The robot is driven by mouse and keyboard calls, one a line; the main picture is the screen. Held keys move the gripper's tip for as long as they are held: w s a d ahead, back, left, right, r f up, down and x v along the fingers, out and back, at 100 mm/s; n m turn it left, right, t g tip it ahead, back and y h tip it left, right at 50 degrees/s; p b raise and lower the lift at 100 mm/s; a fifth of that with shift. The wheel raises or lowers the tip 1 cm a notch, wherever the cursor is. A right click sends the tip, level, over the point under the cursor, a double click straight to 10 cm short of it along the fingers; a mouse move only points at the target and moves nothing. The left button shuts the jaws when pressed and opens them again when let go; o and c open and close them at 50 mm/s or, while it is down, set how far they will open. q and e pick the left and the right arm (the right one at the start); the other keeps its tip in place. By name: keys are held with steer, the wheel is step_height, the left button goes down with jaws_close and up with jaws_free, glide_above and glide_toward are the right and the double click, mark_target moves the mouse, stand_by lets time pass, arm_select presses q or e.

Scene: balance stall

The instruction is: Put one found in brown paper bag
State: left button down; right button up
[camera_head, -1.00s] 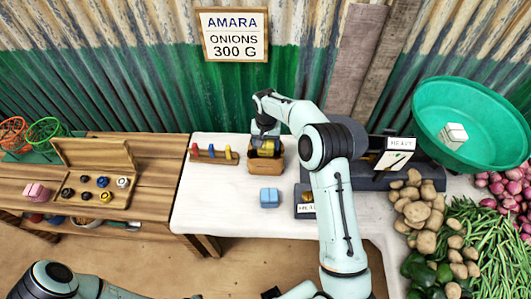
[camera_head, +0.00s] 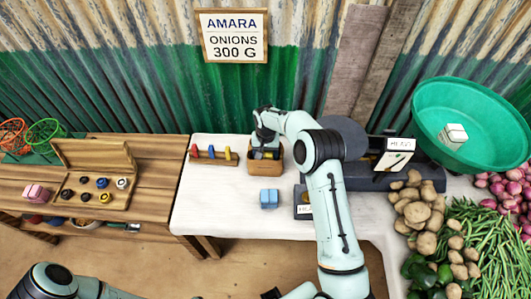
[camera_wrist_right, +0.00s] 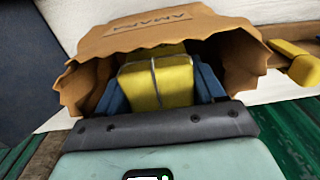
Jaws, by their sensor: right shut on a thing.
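The brown paper bag (camera_head: 265,168) stands open on the white-topped table, and its ragged rim and printed label show in the right wrist view (camera_wrist_right: 150,28). My right gripper (camera_head: 264,152) reaches down into the mouth of the bag. My left gripper is not in view.
A wooden rack with red, blue and yellow pegs (camera_head: 212,158) stands left of the bag. A blue block (camera_head: 269,198) lies in front. A dark scale (camera_head: 420,178) and a green basin (camera_head: 425,115) with a white block (camera_head: 453,134) are right. A pink block (camera_head: 36,191) lies far left.

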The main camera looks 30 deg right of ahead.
steer(key=shift+f, duration=0.25)
steer(key=o, duration=1.2)
steer(key=shift+r, duration=0.1)
step_height(320, 180, up, 13)
steer(key=shift+p, duration=0.35)
